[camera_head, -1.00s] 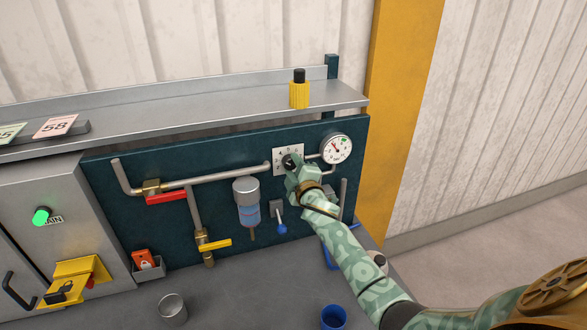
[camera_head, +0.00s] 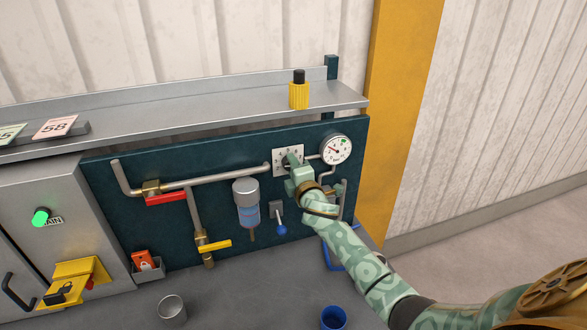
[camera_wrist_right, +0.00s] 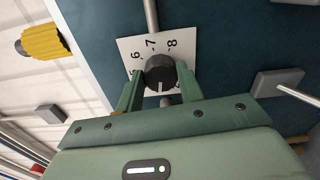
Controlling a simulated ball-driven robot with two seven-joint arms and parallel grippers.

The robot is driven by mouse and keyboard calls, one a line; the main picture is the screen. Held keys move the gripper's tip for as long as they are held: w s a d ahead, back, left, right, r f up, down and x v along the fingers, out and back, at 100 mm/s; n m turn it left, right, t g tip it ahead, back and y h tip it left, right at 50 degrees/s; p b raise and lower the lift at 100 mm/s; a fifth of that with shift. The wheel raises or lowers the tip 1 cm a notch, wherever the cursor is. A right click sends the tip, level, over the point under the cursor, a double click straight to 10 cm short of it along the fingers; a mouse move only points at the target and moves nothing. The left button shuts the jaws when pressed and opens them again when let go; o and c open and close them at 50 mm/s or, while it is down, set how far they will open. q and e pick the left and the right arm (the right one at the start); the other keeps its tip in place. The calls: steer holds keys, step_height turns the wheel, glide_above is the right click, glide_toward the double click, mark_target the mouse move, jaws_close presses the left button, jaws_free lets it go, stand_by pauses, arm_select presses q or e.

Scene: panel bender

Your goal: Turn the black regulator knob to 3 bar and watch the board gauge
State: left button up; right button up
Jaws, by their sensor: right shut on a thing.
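The black regulator knob (camera_wrist_right: 159,70) sits on a white plate with numbers in the right wrist view; 6, 7 and 8 are readable. A pale mark on the knob points down in that view. My right gripper (camera_wrist_right: 160,80) is shut on the knob, one finger on each side. In the head view my right gripper (camera_head: 297,172) mostly hides the knob, and the white plate (camera_head: 279,157) shows beside it. The round board gauge (camera_head: 337,149) is to the right; its red needle points up and left, but the value is too small to read. My left gripper is out of view.
Near the knob on the dark board (camera_head: 125,215) are a red-handled valve (camera_head: 166,197), a yellow-handled valve (camera_head: 215,245), a filter bowl (camera_head: 247,205) and a blue-tipped lever (camera_head: 281,228). A yellow bottle (camera_head: 299,93) stands on the shelf above. A blue cup (camera_head: 334,318) stands below.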

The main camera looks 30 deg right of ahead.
steer(key=o, duration=1)
steer(key=v, duration=1.6)
steer(key=shift+s+f, duration=0.1)
steer(key=shift+s, duration=0.05)
